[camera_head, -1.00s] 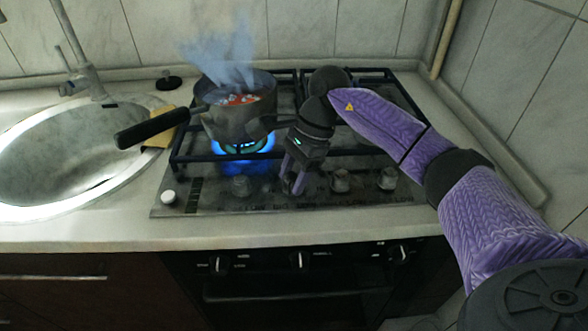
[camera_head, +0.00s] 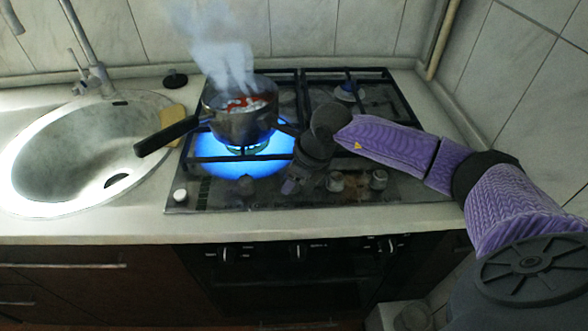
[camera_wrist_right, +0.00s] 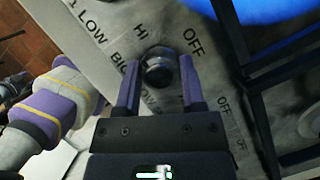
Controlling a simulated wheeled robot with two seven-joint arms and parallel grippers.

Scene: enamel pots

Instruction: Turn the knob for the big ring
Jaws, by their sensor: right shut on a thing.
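My right gripper (camera_head: 291,187) is down at the front row of hob knobs. In the right wrist view its two purple fingers stand on either side of a round dark metal knob (camera_wrist_right: 158,70), and it is shut on it. Printed words "HI", "LOW", "OFF" and "BIG" show around this knob. In the head view the gripper hides the knob. A wide blue flame (camera_head: 215,162) burns under the pot at the left burner. My left gripper is not in view.
A steaming grey pot (camera_head: 240,120) with red and white contents stands over the flame, its black handle (camera_head: 167,136) pointing left. A sink (camera_head: 75,150) is at left.

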